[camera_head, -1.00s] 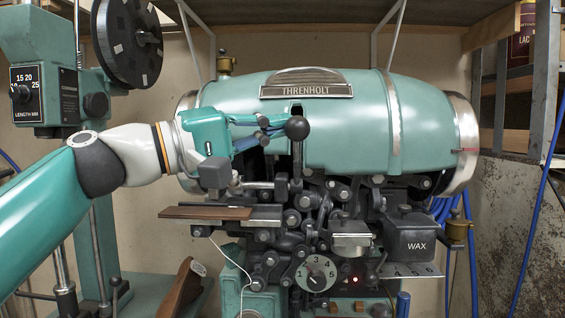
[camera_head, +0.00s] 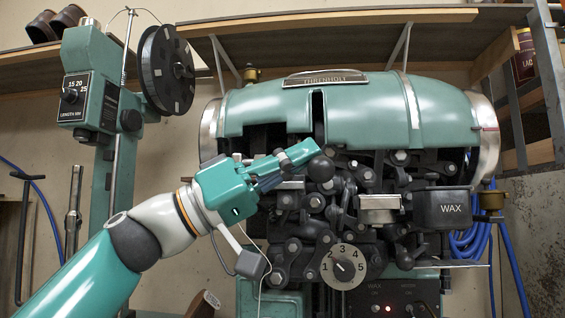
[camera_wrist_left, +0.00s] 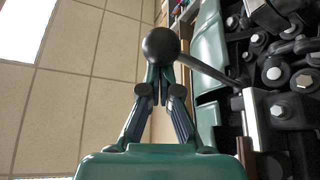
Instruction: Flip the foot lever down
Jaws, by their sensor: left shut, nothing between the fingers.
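The foot lever (camera_head: 320,169) ends in a dark ball knob below the slot in the green drum of the stitching machine (camera_head: 258,110). The knob faces me and hides most of its rod. My left gripper (camera_head: 306,151) is shut and empty, its fingertips at the knob's upper left. In the left wrist view the knob (camera_wrist_left: 160,45) covers the tips of the closed fingers (camera_wrist_left: 160,88), and its rod runs right toward the machine. I cannot tell whether fingers and knob touch. My right gripper is not in view.
Dark linkages crowd the machine's front around the knob. A numbered dial (camera_head: 343,265) sits below, and a wax box (camera_head: 442,209) is to the right. A green post with a black reel (camera_head: 166,70) stands at the left. A shelf (camera_head: 340,27) runs above.

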